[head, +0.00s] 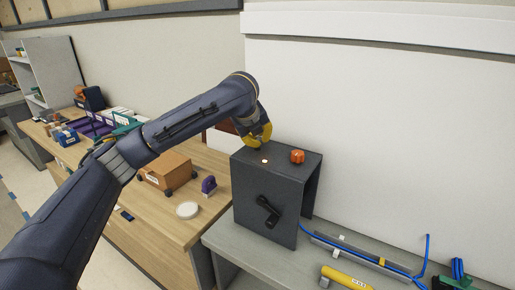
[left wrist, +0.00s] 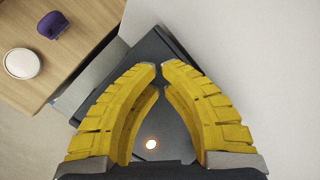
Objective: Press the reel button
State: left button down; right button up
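A dark grey box (head: 262,185) stands on the grey bench. On its top are an orange knob-like piece (head: 297,156) and a small glowing round light (head: 264,160); I cannot tell for sure which is the reel button. A black crank handle (head: 268,211) is on its front. My left gripper (head: 262,141) is over the rear left part of the box top. In the left wrist view its yellow fingers (left wrist: 159,68) nearly meet at the tips, with nothing between them. The glowing light (left wrist: 151,144) shows between the finger bases; the orange piece is not visible there. My right gripper is not in view.
A wooden table (head: 150,213) at left holds a brown box (head: 166,170), a purple object (head: 209,186) and a white disc (head: 187,210). On the grey bench right of the dark box lie a yellow cylinder (head: 345,279) and blue tubing (head: 427,250). A pale wall stands behind.

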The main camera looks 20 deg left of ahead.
pick_arm(q)
jog(key=shift+r, duration=0.1)
dwell(0.7)
jog(key=shift+r, duration=0.65)
jog(key=shift+r, duration=2.5)
